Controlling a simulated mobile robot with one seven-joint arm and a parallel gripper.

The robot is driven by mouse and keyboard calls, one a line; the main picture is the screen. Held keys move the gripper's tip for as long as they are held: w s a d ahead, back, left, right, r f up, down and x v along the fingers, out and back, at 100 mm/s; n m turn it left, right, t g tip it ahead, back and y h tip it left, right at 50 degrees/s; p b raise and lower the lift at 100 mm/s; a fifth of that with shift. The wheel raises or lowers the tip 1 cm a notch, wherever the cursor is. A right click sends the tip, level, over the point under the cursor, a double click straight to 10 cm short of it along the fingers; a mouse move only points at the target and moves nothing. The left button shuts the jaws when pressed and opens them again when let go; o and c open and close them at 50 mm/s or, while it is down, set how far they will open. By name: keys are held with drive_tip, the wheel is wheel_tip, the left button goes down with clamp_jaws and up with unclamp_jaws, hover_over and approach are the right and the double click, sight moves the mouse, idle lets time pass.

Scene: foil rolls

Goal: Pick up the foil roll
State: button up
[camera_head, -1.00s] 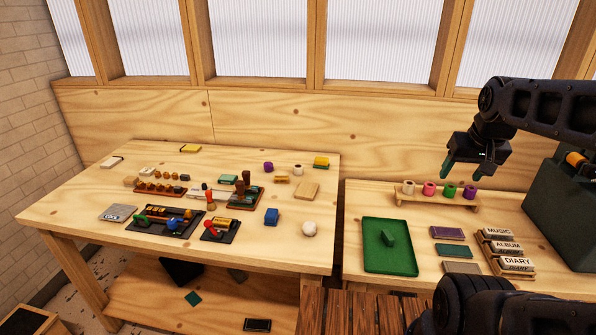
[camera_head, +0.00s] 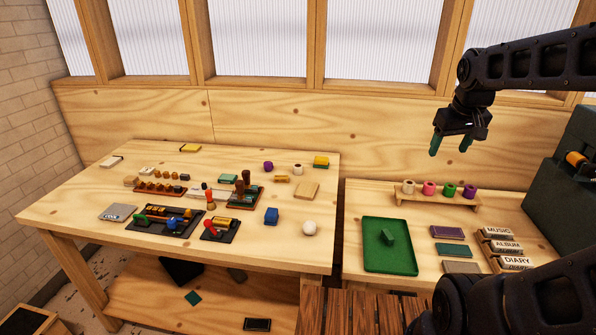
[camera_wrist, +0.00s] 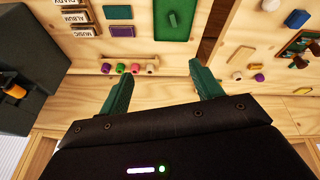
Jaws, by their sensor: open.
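Several small coloured rolls stand in a row on a low wooden rack (camera_head: 440,199) at the right: a white roll (camera_head: 408,187), a pink roll (camera_head: 429,188), a green roll (camera_head: 449,190) and a purple roll (camera_head: 469,191). Which one is the foil roll I cannot tell. The rolls also show in the wrist view, from the purple roll (camera_wrist: 106,68) to the white roll (camera_wrist: 152,69). My gripper (camera_head: 450,148) is open and empty, above the rack with its green fingers pointing down. In the wrist view my gripper (camera_wrist: 158,76) has its fingers wide apart.
A green tray (camera_head: 375,265) with a green block is in front of the rack. Labelled boxes (camera_head: 510,247) and a dark bin (camera_head: 562,195) stand at the right. The left table (camera_head: 90,205) holds many small items, including a purple roll (camera_head: 268,166) and a white roll (camera_head: 298,169).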

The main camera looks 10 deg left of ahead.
drive_tip(key=w+a+r+n+g, duration=0.15)
drive_tip(key=w+a+n, duration=0.45)
drive_tip(key=w, duration=0.8)
drive_tip(key=n+h, duration=0.4)
drive_tip(key=n, duration=1.2)
hover_over(298, 166)
drive_tip(key=s+a, duration=0.4)
wheel_tip(298, 166, down, 26)
drive_tip(key=f, duration=0.1)
drive_tip(key=x, duration=1)
drive_tip(key=shift+w+d+r, duration=0.25)
drive_tip(key=shift+d, duration=0.05)
drive_tip(key=c, duration=1.1)
